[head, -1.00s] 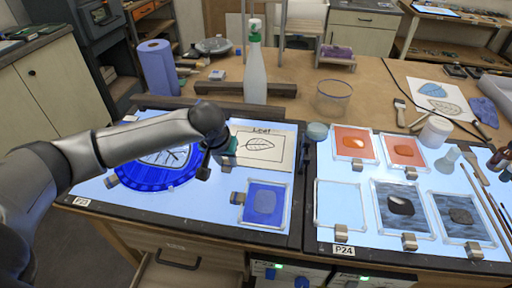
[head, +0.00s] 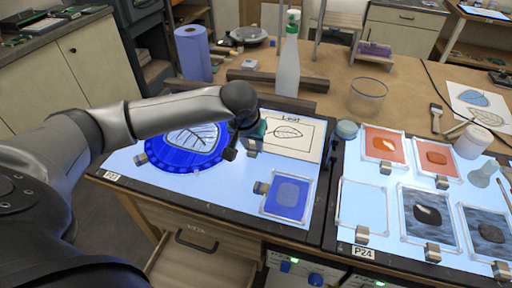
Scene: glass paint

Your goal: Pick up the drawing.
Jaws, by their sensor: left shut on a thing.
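The drawing (head: 300,136) is a cream sheet with a black leaf outline and a handwritten title. It lies at the back right of the left light panel (head: 225,193). My left gripper (head: 257,140) is at the drawing's left edge, shut on the drawing; its fingers are small and partly hidden by the wrist. I cannot tell whether the sheet is lifted off the panel. My right gripper is not in view.
A round blue glass piece (head: 185,150) lies left of the drawing, under my left forearm. A framed blue pane (head: 288,196) is in front. A spray bottle (head: 287,65) and a glass bowl (head: 367,95) stand behind. Several framed panes cover the right panel.

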